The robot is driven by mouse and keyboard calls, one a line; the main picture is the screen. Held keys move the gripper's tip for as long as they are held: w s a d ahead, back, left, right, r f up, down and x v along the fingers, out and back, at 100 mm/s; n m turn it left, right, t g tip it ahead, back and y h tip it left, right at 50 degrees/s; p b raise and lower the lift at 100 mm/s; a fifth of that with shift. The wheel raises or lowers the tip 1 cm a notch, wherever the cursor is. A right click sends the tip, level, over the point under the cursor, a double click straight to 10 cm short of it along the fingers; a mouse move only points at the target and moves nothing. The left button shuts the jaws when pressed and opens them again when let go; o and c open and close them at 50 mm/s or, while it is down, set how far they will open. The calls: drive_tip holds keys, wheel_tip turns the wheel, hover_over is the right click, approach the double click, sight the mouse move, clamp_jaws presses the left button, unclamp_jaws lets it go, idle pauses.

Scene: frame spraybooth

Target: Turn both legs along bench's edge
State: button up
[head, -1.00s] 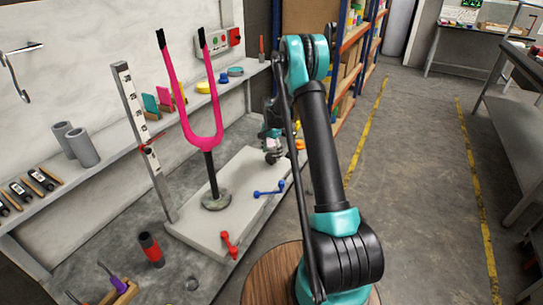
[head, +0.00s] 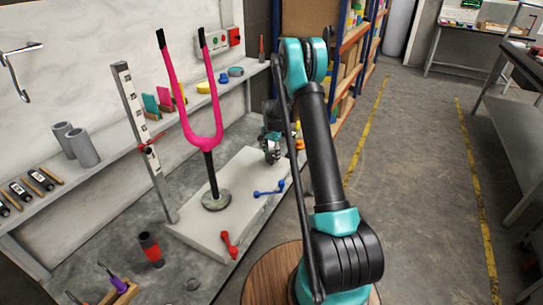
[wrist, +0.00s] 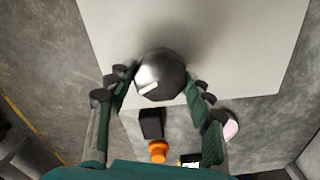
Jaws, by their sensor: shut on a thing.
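The pink fork (head: 202,141) stands upright on a black post on the pale slab. Its two legs point up, with black tips, and look spread left and right in the head view. My gripper (head: 271,152) is to the right of the fork, over the slab's right end and apart from the fork. In the wrist view my gripper (wrist: 158,88) has its fingers on both sides of a shiny rounded grey metal thing (wrist: 162,75) and is shut on it. What lies below that thing is hidden.
On the pale slab (head: 240,180) lie a red handle (head: 229,245) and a blue handle (head: 269,189). A marked upright post (head: 145,145) stands left of the fork. Grey cylinders (head: 83,148) stand on the rear shelf. Open floor (head: 410,190) lies to the right.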

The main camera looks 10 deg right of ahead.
sight(271, 156)
drive_tip(key=n, duration=1.2)
drive_tip(key=shift+n, duration=0.3)
idle(0.5)
drive_tip(key=o, duration=1.2)
drive_tip(key=shift+c, duration=0.2)
drive_tip(key=shift+r, duration=0.15)
wheel_tip(271, 156, up, 12)
